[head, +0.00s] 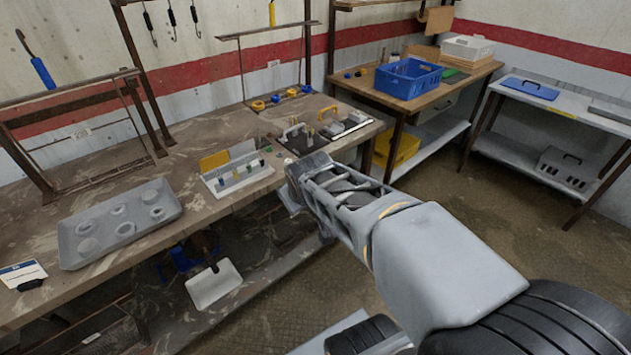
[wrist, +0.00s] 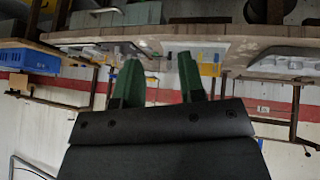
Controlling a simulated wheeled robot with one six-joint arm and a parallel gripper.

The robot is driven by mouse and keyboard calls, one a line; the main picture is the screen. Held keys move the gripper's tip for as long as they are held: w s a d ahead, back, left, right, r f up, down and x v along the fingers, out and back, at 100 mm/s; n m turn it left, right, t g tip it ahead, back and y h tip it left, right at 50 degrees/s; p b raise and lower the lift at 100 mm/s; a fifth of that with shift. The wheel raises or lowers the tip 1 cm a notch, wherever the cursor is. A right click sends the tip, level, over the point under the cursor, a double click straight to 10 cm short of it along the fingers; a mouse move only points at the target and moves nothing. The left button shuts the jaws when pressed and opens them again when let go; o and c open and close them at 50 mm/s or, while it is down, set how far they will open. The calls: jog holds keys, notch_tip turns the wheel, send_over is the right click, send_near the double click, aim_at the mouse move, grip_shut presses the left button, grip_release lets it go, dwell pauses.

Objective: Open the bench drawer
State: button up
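A pale grey piece (head: 288,200) beside my gripper is mostly hidden.
The near bench (head: 40,215) holds a grey tray (head: 120,222), a white rack (head: 238,178) and a dark fixture board (head: 300,140). A blue crate (head: 408,78) stands on the back bench, a yellow bin (head: 396,150) below. Floor (head: 500,230) is clear at right.

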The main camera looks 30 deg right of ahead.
jog(key=w+d+f+n+t+h+b, duration=0.1)
jog(key=w+d+f+n+t+b, duration=0.3)
jog(key=w+d+f+b, duration=0.35)
jog(key=w+d+f+n+t+h+b, duration=0.1)
jog(key=w+d+f+n+t+b, duration=0.3)
jog(key=w+d, duration=0.5)
jog(key=s+d+f+n+t+y+b, duration=0.2)
jog(key=d+f+n+y+b, duration=0.25)
jog(key=f, duration=0.35)
jog(key=s+d+f+n+t+y+b, duration=0.1)
jog(key=d+f+n+t+y+b, duration=0.2)
jog(key=d+f+n+b, duration=0.35)
jog(key=x, duration=0.8)
jog(key=a+x, duration=0.1)
jog(key=x, duration=0.4)
jog(key=shift+f+b, duration=0.35)
jog(key=shift+f, duration=0.05)
grip_shut()
